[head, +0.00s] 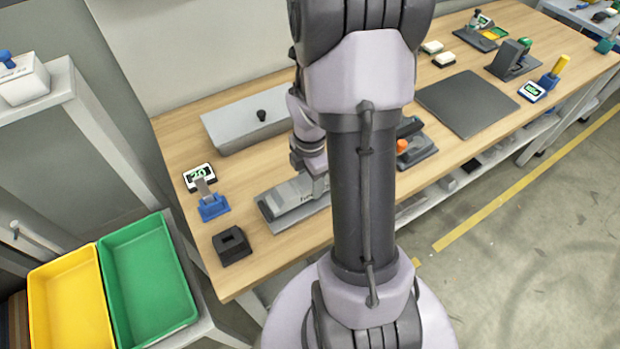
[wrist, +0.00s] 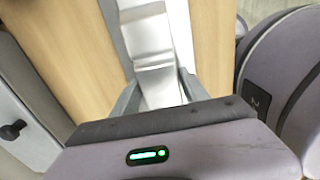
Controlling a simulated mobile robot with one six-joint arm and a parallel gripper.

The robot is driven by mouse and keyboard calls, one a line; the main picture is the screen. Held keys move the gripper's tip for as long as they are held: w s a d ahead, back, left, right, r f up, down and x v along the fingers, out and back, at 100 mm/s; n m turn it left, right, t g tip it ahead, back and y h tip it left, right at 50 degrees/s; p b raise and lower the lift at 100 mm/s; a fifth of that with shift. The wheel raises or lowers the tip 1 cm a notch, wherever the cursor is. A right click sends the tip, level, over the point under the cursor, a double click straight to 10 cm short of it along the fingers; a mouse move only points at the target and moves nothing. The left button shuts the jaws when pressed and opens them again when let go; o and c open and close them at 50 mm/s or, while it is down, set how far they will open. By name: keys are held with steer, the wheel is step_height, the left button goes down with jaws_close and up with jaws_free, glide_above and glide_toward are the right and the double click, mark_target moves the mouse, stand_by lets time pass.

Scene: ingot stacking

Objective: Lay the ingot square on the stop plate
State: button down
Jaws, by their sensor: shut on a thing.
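The silver ingot (head: 292,193) is a long metal bar near the front edge of the bench, left of my arm in the head view. It lies along a flat grey plate (head: 267,213), which looks like the stop plate. I cannot tell whether the bar touches it or hangs just above. My gripper (head: 313,168) is at the ingot's right part, largely hidden by my arm. In the wrist view my gripper (wrist: 158,92) has its fingers on both sides of the ingot (wrist: 147,35), shut on it. The ingot looks roughly lined up with the plate; its right end is hidden.
A long grey box with a black knob (head: 261,115) stands behind. A small display (head: 199,177), a blue-based device (head: 213,207) and a black block (head: 232,245) stand left. An orange-knobbed device (head: 402,147) stands right of my arm, before a dark mat (head: 467,103).

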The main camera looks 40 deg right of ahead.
steer(key=shift+f+b, duration=0.4)
steer(key=shift+f, duration=0.1)
stand_by(0.3)
steer(key=c, duration=0.8)
jaws_free()
step_height(320, 180, up, 3)
steer(key=p, duration=0.3)
steer(key=shift+r, duration=0.1)
steer(key=o, duration=0.6)
steer(key=shift+c, duration=0.2)
